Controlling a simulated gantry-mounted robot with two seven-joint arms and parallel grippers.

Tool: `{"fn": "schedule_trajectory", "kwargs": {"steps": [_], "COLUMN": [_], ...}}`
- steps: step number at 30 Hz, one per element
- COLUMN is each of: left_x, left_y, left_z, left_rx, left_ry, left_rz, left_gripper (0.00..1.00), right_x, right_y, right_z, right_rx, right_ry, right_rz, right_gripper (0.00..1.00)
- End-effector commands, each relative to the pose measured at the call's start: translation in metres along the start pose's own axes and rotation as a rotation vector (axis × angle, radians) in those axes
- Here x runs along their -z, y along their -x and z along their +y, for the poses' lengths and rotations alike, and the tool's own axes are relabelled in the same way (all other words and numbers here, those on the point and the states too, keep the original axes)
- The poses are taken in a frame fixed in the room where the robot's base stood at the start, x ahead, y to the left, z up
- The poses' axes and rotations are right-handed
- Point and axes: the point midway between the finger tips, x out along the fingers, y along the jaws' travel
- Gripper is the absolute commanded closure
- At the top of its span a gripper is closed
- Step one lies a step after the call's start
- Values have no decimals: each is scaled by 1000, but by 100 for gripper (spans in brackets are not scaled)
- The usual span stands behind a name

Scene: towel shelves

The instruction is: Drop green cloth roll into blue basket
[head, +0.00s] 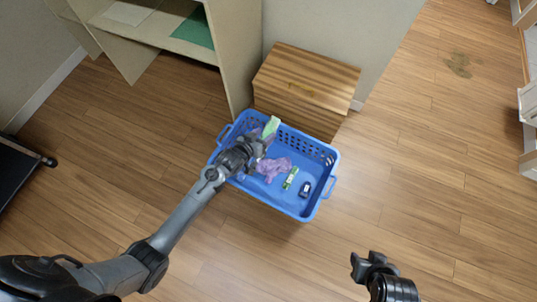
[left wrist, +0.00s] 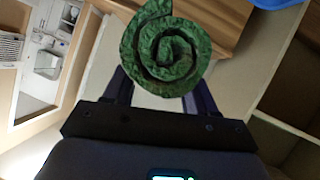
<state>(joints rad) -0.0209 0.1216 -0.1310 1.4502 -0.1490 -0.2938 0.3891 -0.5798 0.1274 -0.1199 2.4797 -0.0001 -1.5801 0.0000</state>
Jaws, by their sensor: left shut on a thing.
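The green cloth roll (head: 271,126) is held in my left gripper (head: 262,139), above the left rear part of the blue basket. In the left wrist view the rolled end of the green cloth roll (left wrist: 166,50) shows as a spiral between the fingers. The left gripper is shut on it. The blue basket (head: 322,155) stands on the floor in front of a wooden cabinet; it holds a crumpled purple cloth (head: 273,168), a small green and white item (head: 291,178) and a small dark item (head: 305,189). My right gripper (head: 370,262) is at the lower right, away from the basket; its jaw state is unclear.
The wooden cabinet (head: 305,85) stands right behind the basket. A beige shelf unit (head: 236,50) with a folded green cloth (head: 195,29) is at its left. The wooden floor (head: 420,180) to the right is open. A black object (head: 18,170) is at the far left.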

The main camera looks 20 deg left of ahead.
Motion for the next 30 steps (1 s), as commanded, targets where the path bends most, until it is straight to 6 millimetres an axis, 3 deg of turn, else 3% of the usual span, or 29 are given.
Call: {"fn": "schedule_trajectory", "kwargs": {"steps": [1, 9, 30], "left_x": [-28, -80, -125], "left_y": [-20, -63, -93], "left_z": [-8, -20, -30], "left_rx": [-7, -37, -52], "left_ry": [-2, -19, -28], "left_rz": [-1, -9, -14], "left_gripper": [74, 74, 74], "right_x": [-10, -28, -44], "right_y": [-32, -90, -142], "right_z": [-1, -5, -8], "right_rx": [0, 3, 8], "right_ry": [0, -4, -10], "right_rz": [0, 0, 3], "right_gripper": [57, 57, 57]}}
